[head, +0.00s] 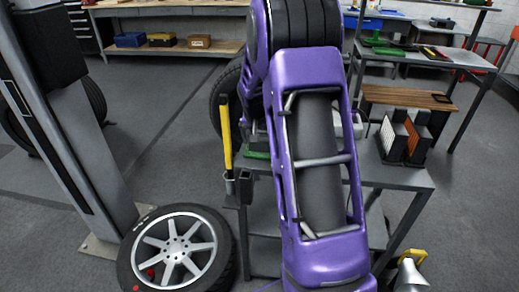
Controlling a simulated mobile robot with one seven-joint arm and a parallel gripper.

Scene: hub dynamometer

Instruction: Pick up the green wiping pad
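A flat green piece (257,155) lies at the left end of the near grey bench, partly hidden behind my purple arm. Other green items (385,46) lie on a grey table at the back right. I cannot tell for sure which of these is the green wiping pad. My purple arm fills the middle of the head view and covers much of the near bench. My gripper is not visible.
A yellow-handled tool (226,135) stands at the bench's left side. A wheel (176,250) lies on the floor at the front left, beside a grey post (70,130). A rack with dark and orange panels (403,138) stands on the bench's right. Open floor lies left.

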